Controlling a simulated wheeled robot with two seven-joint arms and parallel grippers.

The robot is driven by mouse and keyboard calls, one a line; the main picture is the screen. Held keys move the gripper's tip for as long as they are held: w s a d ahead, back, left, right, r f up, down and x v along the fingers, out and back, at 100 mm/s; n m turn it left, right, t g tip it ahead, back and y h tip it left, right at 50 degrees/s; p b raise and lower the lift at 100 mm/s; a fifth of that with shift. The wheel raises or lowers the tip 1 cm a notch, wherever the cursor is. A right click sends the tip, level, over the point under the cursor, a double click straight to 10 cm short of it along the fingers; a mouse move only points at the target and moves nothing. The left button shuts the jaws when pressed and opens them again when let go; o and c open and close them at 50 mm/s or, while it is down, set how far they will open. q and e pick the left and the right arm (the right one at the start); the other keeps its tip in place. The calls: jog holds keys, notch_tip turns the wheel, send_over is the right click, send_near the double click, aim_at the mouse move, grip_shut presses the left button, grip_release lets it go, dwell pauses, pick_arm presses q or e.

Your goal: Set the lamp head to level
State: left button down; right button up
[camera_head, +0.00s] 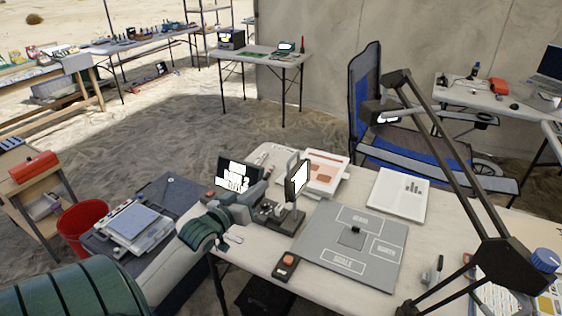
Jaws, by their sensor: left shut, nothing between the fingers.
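The black desk lamp (460,185) stands at the right of the table, its long double arm rising up and left. Its small dark lamp head (378,111) hangs at the upper end, with a bright underside showing. The head looks slightly tilted, but its exact angle is hard to tell. My left gripper (268,190) is at the table's left part, beside a small dark stand with a lit screen, well left of and below the lamp head. It is shut and empty; its fingertips are hard to make out against the dark equipment. My right gripper is out of view.
A grey mat (350,275) with a small dark block lies mid-table. A lit screen (297,180) stands near my gripper. A blue folding chair (365,100) is behind the lamp head. Open air lies between gripper and lamp.

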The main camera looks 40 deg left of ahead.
pick_arm(q)
jog(key=a+r+n+h, duration=0.2)
jog(key=a+r+n, duration=0.2)
jog(key=n, duration=0.7)
notch_tip(320, 180, up, 2)
jog(key=shift+s+a+t+b, duration=0.2)
jog(key=shift+s+t+b, duration=0.1)
jog(key=shift+s+b, duration=0.15)
jog(key=shift+w, duration=0.15)
jog(key=p, duration=0.5)
send_over(297, 174)
jog(key=s+a, duration=0.3)
jog(key=a, duration=0.1)
jog(key=shift+w+a+f, duration=0.2)
jog(key=shift+w+f, duration=0.05)
jog(key=shift+f, duration=0.25)
